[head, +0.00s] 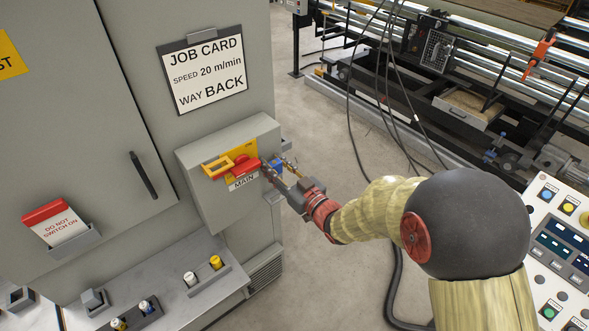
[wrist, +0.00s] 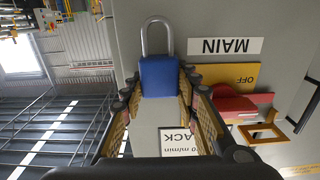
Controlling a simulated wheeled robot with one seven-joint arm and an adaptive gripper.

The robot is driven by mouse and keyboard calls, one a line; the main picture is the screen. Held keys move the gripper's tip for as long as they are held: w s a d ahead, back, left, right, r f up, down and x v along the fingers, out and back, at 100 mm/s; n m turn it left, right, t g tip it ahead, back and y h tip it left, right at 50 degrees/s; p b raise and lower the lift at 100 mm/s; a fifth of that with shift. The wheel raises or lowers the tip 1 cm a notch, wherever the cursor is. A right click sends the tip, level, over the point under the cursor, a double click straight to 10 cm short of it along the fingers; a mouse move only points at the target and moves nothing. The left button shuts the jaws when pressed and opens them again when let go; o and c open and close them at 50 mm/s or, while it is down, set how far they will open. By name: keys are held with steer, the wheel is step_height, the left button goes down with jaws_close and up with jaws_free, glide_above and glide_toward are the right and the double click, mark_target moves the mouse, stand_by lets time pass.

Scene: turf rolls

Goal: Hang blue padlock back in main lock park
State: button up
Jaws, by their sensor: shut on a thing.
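The blue padlock (wrist: 160,77) is held between the fingers of my gripper (wrist: 158,92) in the wrist view. Its silver shackle points away from the gripper, and the wrist picture is upside down. In the head view my gripper (head: 279,170) is at the right front of the grey MAIN switch box (head: 205,205), with only a bit of blue showing at its tips. The red switch handle (head: 243,166) and yellow frame (head: 218,166) are left of it. A small grey-blue piece (head: 286,144) shows at the box's right edge; I cannot tell whether it is the lock park.
The box is on a grey cabinet with a job card (head: 202,72) above. A red-topped sign (head: 58,222) sits in a left holder. A ledge (head: 170,262) with small holders runs below. Black cables (head: 385,100) hang at the right, before the roller machine.

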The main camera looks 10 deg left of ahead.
steer(key=shift+b, duration=0.35)
steer(key=shift+s+f, duration=0.1)
steer(key=shift+f, duration=0.15)
steer(key=b, duration=0.5)
glide_above(269, 184)
steer(key=v, duration=0.3)
steer(key=f, duration=0.5)
steer(key=shift+d+f, duration=0.15)
steer(key=shift+d, duration=0.05)
steer(key=shift+b, duration=0.65)
stand_by(1.1)
steer(key=shift+f+b, duration=2.15)
steer(key=shift+f, duration=0.35)
steer(key=o, duration=1.3)
steer(key=v, duration=1.2)
